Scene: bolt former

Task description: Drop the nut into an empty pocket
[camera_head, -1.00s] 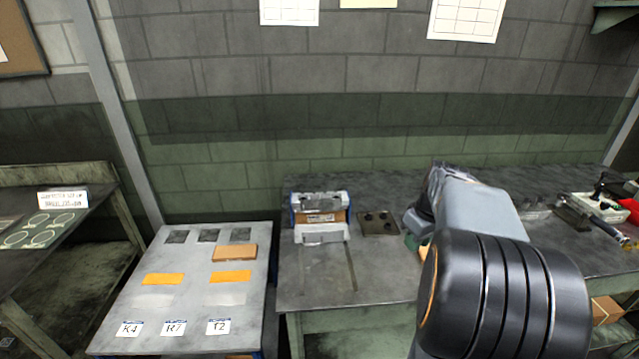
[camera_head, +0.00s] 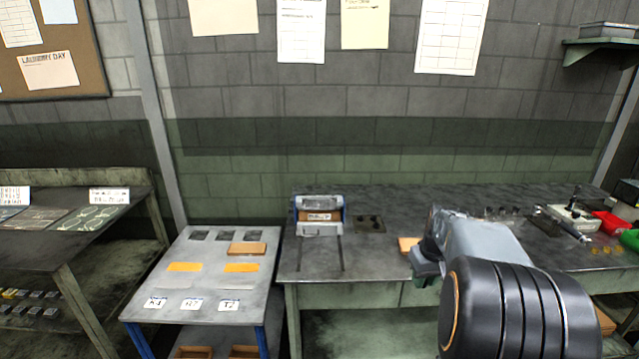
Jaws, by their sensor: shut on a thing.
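My gripper (camera_head: 425,268) shows only in part at the end of my arm, low over the workbench front edge and left of my grey link. It is shut, but its fingertips and the nut are hidden. A small dark plate (camera_head: 370,224) with several darker round spots, perhaps pockets, lies on the bench up and left of my gripper. It is too small to tell which spots are empty.
A blue-sided machine (camera_head: 319,214) stands left of the plate. A grey table (camera_head: 205,258) with labelled cards stands left. Red (camera_head: 612,226) and green (camera_head: 630,239) bins are at right.

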